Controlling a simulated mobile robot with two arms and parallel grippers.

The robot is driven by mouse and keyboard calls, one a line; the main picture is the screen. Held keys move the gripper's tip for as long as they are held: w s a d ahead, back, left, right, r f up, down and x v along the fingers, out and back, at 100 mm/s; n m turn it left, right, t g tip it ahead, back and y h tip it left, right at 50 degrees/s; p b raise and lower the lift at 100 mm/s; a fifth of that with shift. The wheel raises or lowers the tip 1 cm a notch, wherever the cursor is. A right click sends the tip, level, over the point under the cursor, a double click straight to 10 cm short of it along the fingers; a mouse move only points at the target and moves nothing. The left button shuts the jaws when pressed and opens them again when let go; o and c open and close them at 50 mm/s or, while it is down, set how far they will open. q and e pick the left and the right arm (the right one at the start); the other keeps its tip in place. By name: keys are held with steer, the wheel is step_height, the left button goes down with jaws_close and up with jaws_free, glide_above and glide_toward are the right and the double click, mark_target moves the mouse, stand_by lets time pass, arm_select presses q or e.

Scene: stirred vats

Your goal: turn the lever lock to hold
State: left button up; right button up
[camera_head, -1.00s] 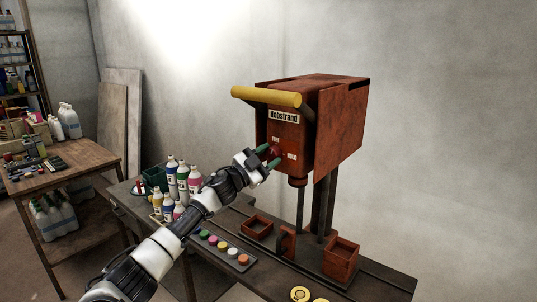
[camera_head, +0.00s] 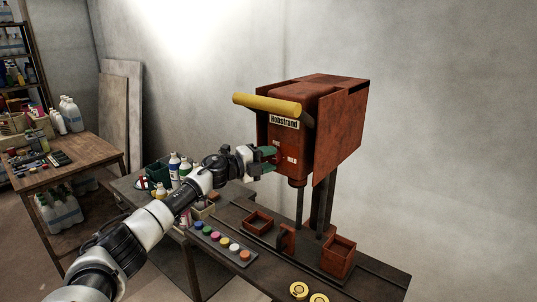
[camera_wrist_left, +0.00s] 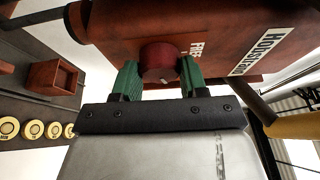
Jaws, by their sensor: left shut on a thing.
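The rust-red machine marked Hobstrand (camera_head: 340,115) stands on the bench. Its lever lock is a round dark-red knob (camera_wrist_left: 160,60) on the front, with a small light mark at its edge in the left wrist view. My left gripper (camera_head: 268,160) is shut on this knob, one green finger on each side. In the head view the fingers largely hide the knob. The HOLD label (camera_head: 292,160) shows just right of the fingers. The FREE label (camera_wrist_left: 197,50) is beside the knob in the left wrist view. My right gripper is not in view.
A yellow bar (camera_head: 270,104) juts out above the lock. Below are open red boxes (camera_head: 338,257), a strip of coloured buttons (camera_head: 222,243) and yellow discs (camera_head: 299,290). Bottles (camera_head: 174,165) stand behind my left arm. A wooden table (camera_head: 75,160) is at left.

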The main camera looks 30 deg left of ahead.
arm_select(q)
steer(key=shift+m+g+y+p, duration=0.4)
steer(key=shift+m+p, duration=0.3)
steer(key=shift+m, duration=0.4)
steer(key=o, duration=0.9)
steer(key=shift+o, duration=0.2)
steer(key=shift+s, duration=0.1)
steer(key=b+v, duration=0.4)
steer(key=v, duration=0.6)
steer(key=shift+s, duration=0.2)
steer(key=shift+a, duration=0.15)
